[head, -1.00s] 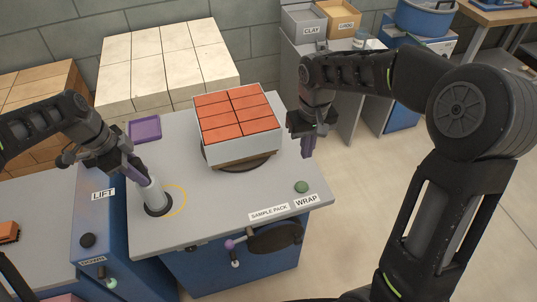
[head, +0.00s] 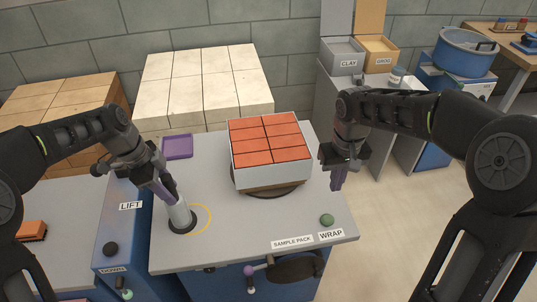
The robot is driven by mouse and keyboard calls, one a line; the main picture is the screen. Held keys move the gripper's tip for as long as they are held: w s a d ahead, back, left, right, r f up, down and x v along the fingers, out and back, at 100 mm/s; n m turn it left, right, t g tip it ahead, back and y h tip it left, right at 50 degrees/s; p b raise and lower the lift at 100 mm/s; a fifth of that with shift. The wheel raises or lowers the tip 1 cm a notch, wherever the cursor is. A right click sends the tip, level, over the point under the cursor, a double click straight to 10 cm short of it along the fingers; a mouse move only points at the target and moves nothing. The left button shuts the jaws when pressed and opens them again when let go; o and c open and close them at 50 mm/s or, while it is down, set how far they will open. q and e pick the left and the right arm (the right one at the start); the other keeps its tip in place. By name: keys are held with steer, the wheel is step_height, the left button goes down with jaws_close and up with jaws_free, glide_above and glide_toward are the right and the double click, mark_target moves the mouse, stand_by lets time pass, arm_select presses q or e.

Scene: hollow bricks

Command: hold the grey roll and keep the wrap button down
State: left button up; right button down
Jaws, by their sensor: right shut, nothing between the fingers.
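The grey roll (head: 181,215) is a light cylinder standing on a dark round base at the left of the grey table (head: 235,235). The wrap button (head: 327,220) is a green dome near the table's right front corner, beside the WRAP label (head: 331,235). My right gripper (head: 338,184) is shut and empty, above and slightly right of the button, apart from it.
A brick pack (head: 270,155) with orange tops and pale sides stands on a dark turntable (head: 275,192) mid-table. A purple tray (head: 177,147) lies at the back left. A crank handle (head: 250,271) is at the front edge. A blue LIFT panel (head: 125,235) stands at the left.

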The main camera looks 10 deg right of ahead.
arm_select(q)
steer(key=shift+o, duration=1)
steer(key=shift+r, duration=0.1)
steer(key=v, duration=1.1)
steer(key=shift+r, duration=0.4)
steer(key=shift+a, duration=0.15)
